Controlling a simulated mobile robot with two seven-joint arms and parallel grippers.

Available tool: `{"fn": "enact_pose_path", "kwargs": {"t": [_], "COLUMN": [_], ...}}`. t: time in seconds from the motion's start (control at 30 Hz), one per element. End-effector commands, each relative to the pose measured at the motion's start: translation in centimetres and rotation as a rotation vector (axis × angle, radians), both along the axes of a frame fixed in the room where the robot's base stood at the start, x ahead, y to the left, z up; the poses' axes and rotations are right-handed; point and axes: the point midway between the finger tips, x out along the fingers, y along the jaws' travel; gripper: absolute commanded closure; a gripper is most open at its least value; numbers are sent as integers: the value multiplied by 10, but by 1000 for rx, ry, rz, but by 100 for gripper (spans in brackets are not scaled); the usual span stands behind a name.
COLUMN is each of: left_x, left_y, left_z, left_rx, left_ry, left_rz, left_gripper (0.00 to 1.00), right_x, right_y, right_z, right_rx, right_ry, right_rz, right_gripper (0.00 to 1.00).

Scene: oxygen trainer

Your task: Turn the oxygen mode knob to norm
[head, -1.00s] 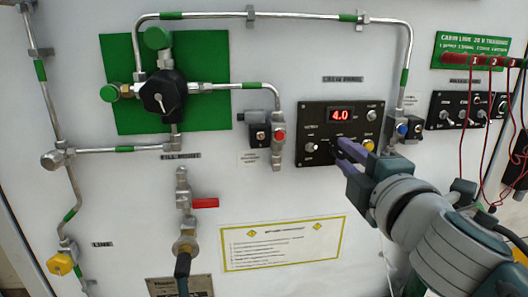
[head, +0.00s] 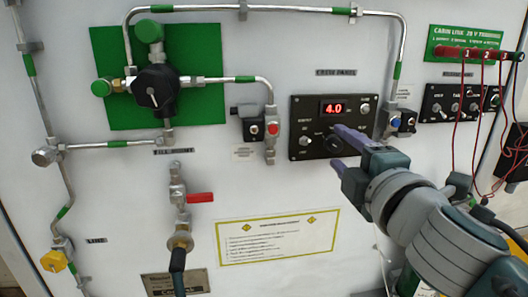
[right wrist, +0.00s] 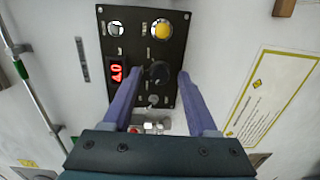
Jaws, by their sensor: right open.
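The black panel (head: 300,108) carries a red display reading 4.0 and a round black knob (head: 333,143), which I take as the oxygen mode knob. The knob also shows in the right wrist view (right wrist: 157,73). My right gripper (head: 337,147) is open, with its purple fingers spread on either side of the knob. In the right wrist view the fingertips (right wrist: 160,74) have visible gaps to the knob. The knob's pointer and small labels are too blurred to read. My left gripper is not in view.
A silver toggle (head: 305,141) sits left of the knob. In the right wrist view a yellow button (right wrist: 162,30) sits on the same panel. A valve block with a red button (head: 273,128) is left of the panel, and one with a blue button (head: 396,122) is right.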

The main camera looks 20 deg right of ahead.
Motion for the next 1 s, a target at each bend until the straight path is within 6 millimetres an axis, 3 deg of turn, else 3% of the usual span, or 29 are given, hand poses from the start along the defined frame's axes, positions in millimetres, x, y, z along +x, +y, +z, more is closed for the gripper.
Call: {"fn": "enact_pose_path", "kwargs": {"t": [0.5, 1.0], "left_x": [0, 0], "left_y": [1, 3], "left_z": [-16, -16], "left_rx": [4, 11], "left_ry": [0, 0], "left_rz": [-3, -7], "left_gripper": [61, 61], "right_x": [-83, -91], "right_y": [21, 23], "right_z": [0, 3], "right_rx": [0, 0], "right_ry": [2, 0], "right_rz": [0, 0], "right_gripper": [41, 41]}}
